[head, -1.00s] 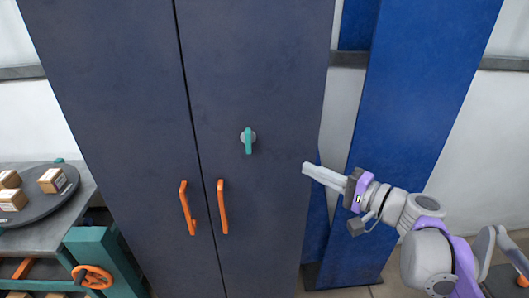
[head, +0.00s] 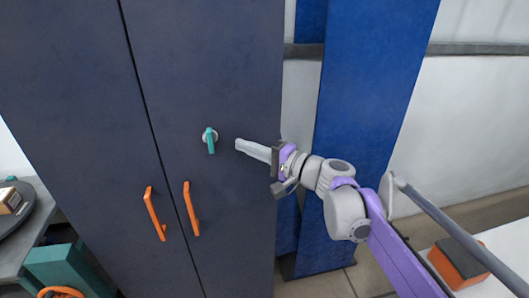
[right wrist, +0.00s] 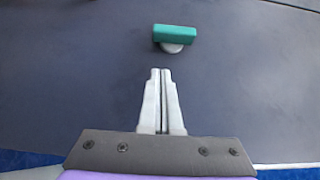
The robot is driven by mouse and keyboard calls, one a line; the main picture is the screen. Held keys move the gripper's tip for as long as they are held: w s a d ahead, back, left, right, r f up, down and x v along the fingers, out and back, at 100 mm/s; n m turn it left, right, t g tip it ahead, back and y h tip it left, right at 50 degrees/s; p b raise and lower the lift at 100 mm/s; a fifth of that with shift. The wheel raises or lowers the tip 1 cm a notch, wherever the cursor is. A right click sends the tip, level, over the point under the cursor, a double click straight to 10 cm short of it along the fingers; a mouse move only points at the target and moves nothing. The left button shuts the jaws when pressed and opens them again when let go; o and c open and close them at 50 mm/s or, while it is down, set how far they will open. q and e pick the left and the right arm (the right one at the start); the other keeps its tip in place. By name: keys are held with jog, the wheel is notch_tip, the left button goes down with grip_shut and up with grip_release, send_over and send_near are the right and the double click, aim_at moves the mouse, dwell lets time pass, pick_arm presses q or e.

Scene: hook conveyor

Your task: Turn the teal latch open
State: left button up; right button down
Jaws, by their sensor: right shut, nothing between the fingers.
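The teal latch (head: 210,140) sits on a round grey base on the right door of the dark cabinet (head: 215,70). Its handle hangs down, close to upright in the head view. The teal latch (right wrist: 175,34) also shows in the right wrist view, ahead of the fingertips. My right gripper (head: 238,146) is shut and empty, to the right of the latch with a clear gap. In the right wrist view my right gripper (right wrist: 161,72) has its two fingers together, pointing at the latch without touching it. My left gripper is not in view.
Two orange handles, a left one (head: 155,213) and a right one (head: 191,208), stand out from the doors below the latch. A blue pillar (head: 365,110) rises behind my right arm. A workbench with a round turntable (head: 14,215) is at the left.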

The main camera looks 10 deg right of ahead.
aim_at(210, 140)
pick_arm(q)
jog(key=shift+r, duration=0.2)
pick_arm(e)
jog(key=shift+w+a, duration=0.2)
jog(key=shift+a, duration=2.05)
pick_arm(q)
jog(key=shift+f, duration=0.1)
pick_arm(e)
jog(key=shift+f, duration=0.1)
